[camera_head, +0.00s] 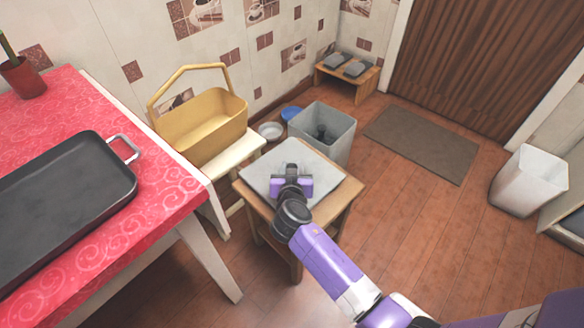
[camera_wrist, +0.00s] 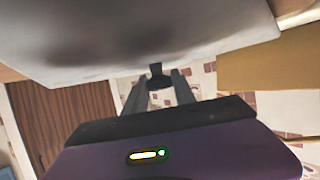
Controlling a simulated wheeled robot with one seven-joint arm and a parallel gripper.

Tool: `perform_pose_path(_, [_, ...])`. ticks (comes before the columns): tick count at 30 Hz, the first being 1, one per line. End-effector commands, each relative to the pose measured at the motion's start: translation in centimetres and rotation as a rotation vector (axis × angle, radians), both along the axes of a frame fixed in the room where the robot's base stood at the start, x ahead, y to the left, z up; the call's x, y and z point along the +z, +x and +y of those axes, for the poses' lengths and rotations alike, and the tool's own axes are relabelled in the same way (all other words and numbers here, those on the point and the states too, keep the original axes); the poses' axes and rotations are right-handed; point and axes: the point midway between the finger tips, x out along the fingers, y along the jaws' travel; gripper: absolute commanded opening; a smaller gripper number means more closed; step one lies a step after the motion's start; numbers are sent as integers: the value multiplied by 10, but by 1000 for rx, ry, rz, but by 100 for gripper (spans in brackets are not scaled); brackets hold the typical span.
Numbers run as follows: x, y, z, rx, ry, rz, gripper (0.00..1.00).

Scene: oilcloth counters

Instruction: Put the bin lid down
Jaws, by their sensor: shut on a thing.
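The bin lid (camera_head: 262,176) is a flat, light grey slab over the top of a small wooden stool (camera_head: 328,216). I cannot tell whether it rests on the stool or hovers just above it. My gripper (camera_head: 291,170) is over the middle of the lid, shut on its dark handle. In the wrist view the lid (camera_wrist: 150,35) fills the top, and my gripper (camera_wrist: 156,88) has its two grey fingers at the dark handle (camera_wrist: 156,70). The open grey bin (camera_head: 340,125) stands behind the stool with a dark object inside.
A yellow basket (camera_head: 205,125) sits on a pale stool (camera_head: 232,155) to the left. A red table (camera_head: 110,245) bears a black roasting pan (camera_head: 60,195). A white bin (camera_head: 525,180) and a brown mat (camera_head: 420,143) are on the right. The floor between is clear.

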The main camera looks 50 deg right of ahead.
Motion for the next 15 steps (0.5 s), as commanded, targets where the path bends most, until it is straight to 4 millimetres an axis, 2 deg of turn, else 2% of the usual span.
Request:
perform_pose_path(1, [-1,0,0,0,0,0,37])
perform_pose_path(3, [0,0,0,0,0,0,51])
perform_pose_path(4, [0,0,0,0,0,0,53])
perform_pose_path(15, [3,0,0,0,0,0,53])
